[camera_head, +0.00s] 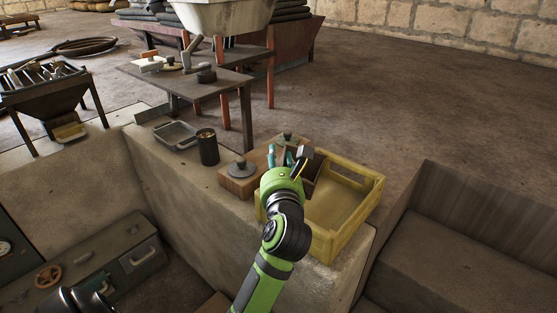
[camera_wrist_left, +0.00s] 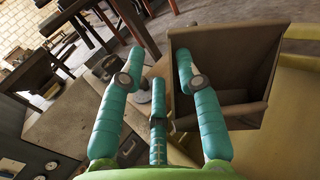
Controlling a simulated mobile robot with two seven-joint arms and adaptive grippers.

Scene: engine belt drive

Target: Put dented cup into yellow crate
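A dark round cup (camera_head: 208,148) stands upright on the stone ledge, left of the wooden blocks; its dent cannot be made out. The yellow crate (camera_head: 350,228) sits at the ledge's right end; part of it shows at the right of the left wrist view (camera_wrist_left: 292,120). My left gripper (camera_head: 289,158) is at the crate's left back side. In the left wrist view its teal fingers (camera_wrist_left: 158,80) are spread apart. A brown, square, open-topped container (camera_wrist_left: 232,60) is tilted beside the right finger, which overlaps its near left wall; firm contact cannot be told.
Wooden blocks with knobs (camera_head: 239,178) stand left of my left gripper. A grey metal tray (camera_head: 174,134) lies farther left on the ledge. A small table (camera_head: 215,85) with loose items stands behind. A toolbox (camera_head: 95,265) is at lower left. The crate's middle looks empty.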

